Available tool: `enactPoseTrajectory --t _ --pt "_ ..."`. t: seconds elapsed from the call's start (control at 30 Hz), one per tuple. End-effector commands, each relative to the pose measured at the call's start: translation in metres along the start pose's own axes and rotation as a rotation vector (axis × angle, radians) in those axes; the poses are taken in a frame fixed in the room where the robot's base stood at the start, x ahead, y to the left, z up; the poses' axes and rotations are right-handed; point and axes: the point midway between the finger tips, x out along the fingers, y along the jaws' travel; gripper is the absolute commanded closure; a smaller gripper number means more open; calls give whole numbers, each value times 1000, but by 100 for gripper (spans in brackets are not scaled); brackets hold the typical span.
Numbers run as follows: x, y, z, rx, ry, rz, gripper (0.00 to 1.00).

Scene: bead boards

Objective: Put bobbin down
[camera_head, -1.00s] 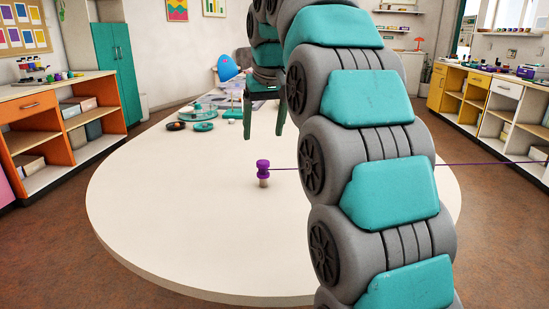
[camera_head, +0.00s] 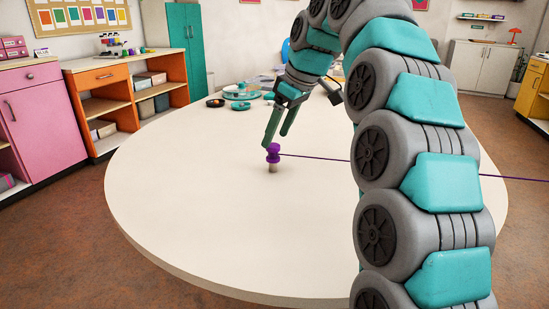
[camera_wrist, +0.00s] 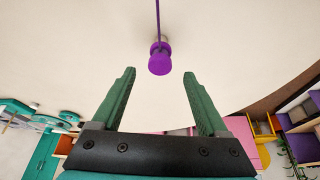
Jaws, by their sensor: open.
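The purple bobbin (camera_head: 273,153) stands upright on a small pale peg or base (camera_head: 272,168) on the white table (camera_head: 200,215). A purple thread (camera_head: 315,157) runs from it to the right and passes behind my arm. My gripper (camera_head: 274,141) is just behind and above the bobbin in the head view, its green fingers pointing down. In the wrist view the bobbin (camera_wrist: 160,60) is beyond the tips of my gripper (camera_wrist: 158,72), in line with the gap between them. The fingers are apart and nothing is held between them.
Teal round dishes (camera_head: 240,105) and a dark dish (camera_head: 215,102) lie at the table's far left. An orange shelf unit (camera_head: 110,85) and a pink cabinet (camera_head: 35,115) stand left of the table. The near and left tabletop is clear.

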Motion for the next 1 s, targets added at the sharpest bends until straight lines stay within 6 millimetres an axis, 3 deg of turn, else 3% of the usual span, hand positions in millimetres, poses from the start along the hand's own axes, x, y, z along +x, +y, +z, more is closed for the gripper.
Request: enactPoseTrajectory --t 0.4,0.67,1.0 --pt "43 0 3 0 -1 -1 23" --pt "46 0 3 0 -1 -1 23" --pt "46 0 3 1 -1 -1 62"
